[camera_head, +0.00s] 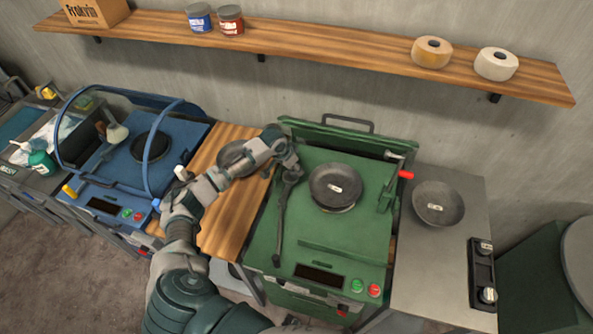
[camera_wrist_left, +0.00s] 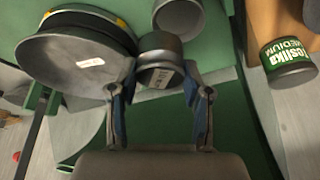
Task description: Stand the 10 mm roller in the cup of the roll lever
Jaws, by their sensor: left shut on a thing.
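My left gripper (camera_head: 288,158) is above the back left of the green machine (camera_head: 345,235), and its two fingers show in the left wrist view (camera_wrist_left: 162,88). It is shut on a short grey roller (camera_wrist_left: 160,60) with a label too small to read. The roll lever (camera_head: 280,215) lies along the machine's left side, with its rounded end close to the gripper. A grey round cup (camera_wrist_left: 180,16), seemingly the lever's, shows just beyond the roller. Whether they touch is unclear. In the head view the gripper hides the roller. My right gripper is out of view.
A green-labelled tin (camera_wrist_left: 288,62) stands on the wood side. A red-tipped handle (camera_head: 405,174) is at the machine's right.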

